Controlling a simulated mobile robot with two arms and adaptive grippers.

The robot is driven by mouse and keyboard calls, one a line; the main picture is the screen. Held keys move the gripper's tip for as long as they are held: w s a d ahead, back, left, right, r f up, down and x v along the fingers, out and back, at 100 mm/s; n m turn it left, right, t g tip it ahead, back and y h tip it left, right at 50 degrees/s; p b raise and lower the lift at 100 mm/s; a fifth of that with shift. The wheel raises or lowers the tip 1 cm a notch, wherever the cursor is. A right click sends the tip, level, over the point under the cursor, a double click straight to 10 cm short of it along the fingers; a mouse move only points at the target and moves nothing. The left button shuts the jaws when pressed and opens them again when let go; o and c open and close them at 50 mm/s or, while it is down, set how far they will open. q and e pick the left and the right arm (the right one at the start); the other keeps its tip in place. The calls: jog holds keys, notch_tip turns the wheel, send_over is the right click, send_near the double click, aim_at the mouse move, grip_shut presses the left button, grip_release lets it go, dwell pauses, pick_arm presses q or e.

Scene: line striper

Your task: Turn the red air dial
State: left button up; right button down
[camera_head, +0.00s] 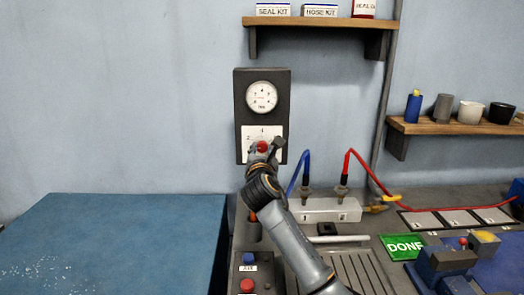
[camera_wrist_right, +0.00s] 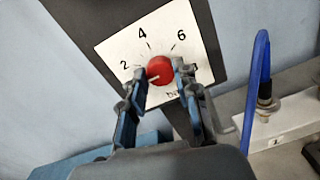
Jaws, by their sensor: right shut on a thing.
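The red air dial (camera_head: 262,146) is on a white scale plate low on a dark wall panel (camera_head: 241,110), under a round white gauge (camera_head: 262,96). In the right wrist view the dial (camera_wrist_right: 160,70) is a round red knob. The scale around it shows 2, 4 and 6, and a pale mark on the knob points to the lower left, below the 2. My right gripper (camera_wrist_right: 158,85) has a finger on each side of the dial and is shut on it. It partly covers the dial in the head view (camera_head: 265,148). My left gripper is not in view.
A white block with blue and red hoses (camera_head: 318,209) stands right of my right arm. A blue table (camera_head: 120,245) is at the left. Blue and red buttons (camera_head: 248,258) are in front. Shelves with boxes and cups hang on the wall.

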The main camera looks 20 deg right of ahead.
jog(key=m+p, duration=0.1)
jog(key=m, duration=0.1)
jog(key=shift+m, duration=0.3)
jog(key=m+p, duration=0.1)
jog(key=m, duration=0.2)
jog(key=shift+m, duration=0.3)
jog(key=m, duration=0.3)
jog(key=shift+f+m, duration=0.1)
jog(key=shift+m, duration=0.2)
jog(key=m, duration=0.3)
jog(key=shift+d+m, duration=0.1)
jog(key=shift+m, duration=0.2)
jog(key=m, duration=0.3)
jog(key=shift+f+y, duration=0.1)
jog(key=shift+y, duration=0.3)
jog(key=m+b, duration=0.1)
jog(key=m, duration=0.3)
jog(key=shift+m, duration=0.4)
jog(key=m+b, duration=0.1)
jog(key=m, duration=0.3)
jog(key=shift+m+b, duration=0.45)
jog(key=shift+m, duration=1.55)
